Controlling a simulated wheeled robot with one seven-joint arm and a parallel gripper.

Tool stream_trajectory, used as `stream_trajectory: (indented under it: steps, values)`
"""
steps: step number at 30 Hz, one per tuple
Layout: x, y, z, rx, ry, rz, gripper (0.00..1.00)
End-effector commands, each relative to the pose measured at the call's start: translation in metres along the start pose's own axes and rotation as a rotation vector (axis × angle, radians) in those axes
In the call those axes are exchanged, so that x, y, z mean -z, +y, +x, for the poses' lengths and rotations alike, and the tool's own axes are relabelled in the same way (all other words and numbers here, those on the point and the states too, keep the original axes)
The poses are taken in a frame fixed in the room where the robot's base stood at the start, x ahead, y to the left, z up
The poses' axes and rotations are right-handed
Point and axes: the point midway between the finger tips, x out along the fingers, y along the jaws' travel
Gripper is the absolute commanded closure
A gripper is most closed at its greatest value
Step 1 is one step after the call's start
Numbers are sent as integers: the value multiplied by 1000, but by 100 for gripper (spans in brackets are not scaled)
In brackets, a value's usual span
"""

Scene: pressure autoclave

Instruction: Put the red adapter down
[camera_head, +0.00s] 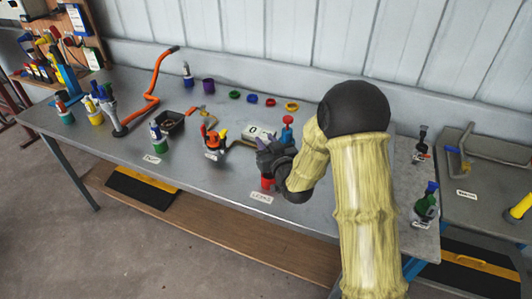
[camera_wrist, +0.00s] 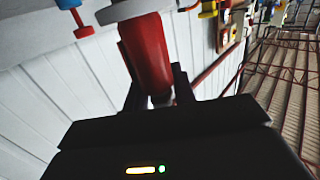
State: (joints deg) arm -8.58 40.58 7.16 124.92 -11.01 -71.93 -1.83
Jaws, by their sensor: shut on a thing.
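The red adapter (camera_head: 267,183) shows in the head view just under my gripper (camera_head: 270,163), close to the front edge of the metal bench. In the wrist view the red adapter (camera_wrist: 148,52) stands between the two dark fingers of my gripper (camera_wrist: 157,88), which is shut on it. A pale grey ring shows at its far end in that view. My gripper hides part of the adapter in the head view, and I cannot tell whether it touches the bench top (camera_head: 215,180).
A white label (camera_head: 261,197) lies at the bench edge below the adapter. A device with red and orange parts (camera_head: 213,141) stands to the left. Green, blue, red and yellow rings (camera_head: 252,98) lie at the back.

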Motion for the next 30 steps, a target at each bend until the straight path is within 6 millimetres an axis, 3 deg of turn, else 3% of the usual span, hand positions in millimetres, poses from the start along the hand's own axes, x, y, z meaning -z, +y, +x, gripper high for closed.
stream_trajectory:
  steps: [5,15,30]
  values:
    - [-2,2,0,-3,0,0,100]
    - [-40,-1,2,2,-1,0,100]
    - [-47,-1,2,1,1,0,100]
